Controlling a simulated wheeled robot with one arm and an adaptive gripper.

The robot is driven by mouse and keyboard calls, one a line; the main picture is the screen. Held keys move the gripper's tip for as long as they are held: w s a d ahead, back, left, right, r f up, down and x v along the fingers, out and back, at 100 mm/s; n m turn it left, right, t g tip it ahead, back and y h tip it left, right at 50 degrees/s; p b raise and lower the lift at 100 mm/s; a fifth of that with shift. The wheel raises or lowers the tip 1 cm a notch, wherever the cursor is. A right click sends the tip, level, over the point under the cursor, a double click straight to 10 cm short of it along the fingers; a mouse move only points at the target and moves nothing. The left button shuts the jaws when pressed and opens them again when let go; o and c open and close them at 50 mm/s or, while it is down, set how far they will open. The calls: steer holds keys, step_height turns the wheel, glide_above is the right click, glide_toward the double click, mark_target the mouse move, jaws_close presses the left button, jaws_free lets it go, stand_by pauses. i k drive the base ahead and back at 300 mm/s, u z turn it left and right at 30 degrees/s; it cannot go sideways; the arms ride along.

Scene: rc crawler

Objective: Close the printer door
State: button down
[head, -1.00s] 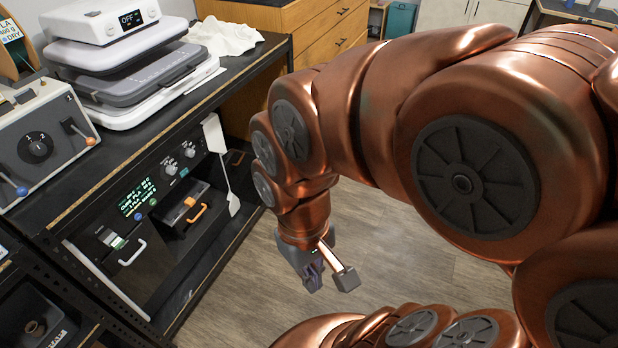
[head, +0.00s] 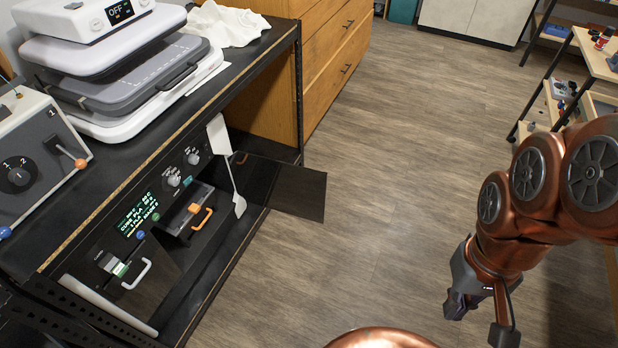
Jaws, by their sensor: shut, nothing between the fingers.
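The printer (head: 112,246) sits on the lower shelf of the black bench at the left, with a lit green display, knobs and an orange handle on its front. Its dark, see-through door (head: 291,188) stands open, swung out past the bench's right end over the floor. My gripper (head: 459,304) hangs at the lower right, shut and empty, well to the right of the door and apart from it. The printer's inside is mostly dark.
The black bench top (head: 100,205) holds a grey press (head: 120,75), a lever box (head: 40,150) and a white cloth (head: 228,24). Wooden drawers (head: 335,60) stand behind. Shelves (head: 560,100) stand at the right. The wooden floor (head: 400,150) between is clear.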

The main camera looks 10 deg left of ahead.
mark_target(292, 189)
steer(key=i, duration=3.35)
steer(key=u, duration=3.4)
steer(key=k, duration=1.1)
steer(key=u, duration=0.3)
